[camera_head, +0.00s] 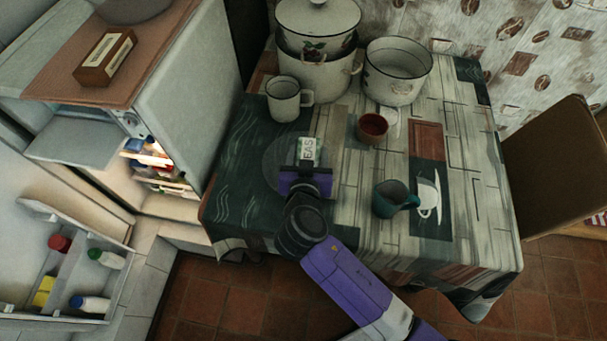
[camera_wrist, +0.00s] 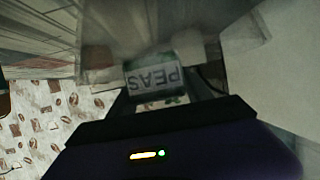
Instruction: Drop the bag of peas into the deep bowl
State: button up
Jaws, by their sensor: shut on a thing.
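The bag of peas (camera_head: 307,149) is a small pale green and white packet with dark lettering. My gripper (camera_head: 306,172) is shut on it over the left part of the table; the height above the cloth is hard to tell. In the wrist view the peas packet (camera_wrist: 155,80) sits between the fingers, its lettering upside down. A wide, open white enamel bowl (camera_head: 392,88) with a dark rim stands at the back right of the table, apart from the gripper; it looks the likeliest deep bowl. Its inside looks empty.
A white mug (camera_head: 284,103) stands behind the gripper, with lidded enamel pots (camera_head: 316,75) farther back. An open fridge (camera_head: 165,120) is at left, a chair (camera_head: 550,160) at right.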

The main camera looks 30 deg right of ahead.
jog(key=o, duration=1.7)
jog(key=b+v, duration=0.1)
jog(key=v, duration=0.6)
jog(key=shift+s+a+r, duration=0.15)
jog(key=shift+s+a, duration=0.05)
jog(key=shift+s, duration=0.1)
